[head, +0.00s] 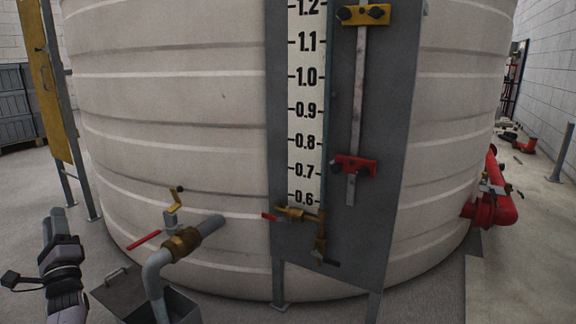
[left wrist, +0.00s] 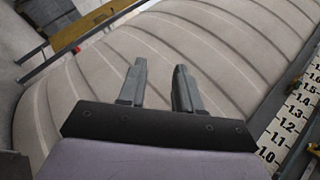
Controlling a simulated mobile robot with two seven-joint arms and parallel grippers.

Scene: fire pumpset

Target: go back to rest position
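My left gripper (head: 57,222) is at the lower left of the head view, pointing up, in front of the tank's left side. In the left wrist view its two grey fingers (left wrist: 158,87) stand apart with nothing between them. The large ribbed off-white tank (head: 170,115) fills the middle of the head view and shows behind the fingers in the left wrist view (left wrist: 215,50). My left gripper appears clear of the pipes and valves. My right gripper is in neither view.
A brass valve (head: 180,243) with a red lever and grey pipe stands low at the tank's front. A level gauge (head: 306,110) on a grey panel carries another small valve. A yellow board (head: 48,85) is at left. A red pipe (head: 497,200) and open floor lie at right.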

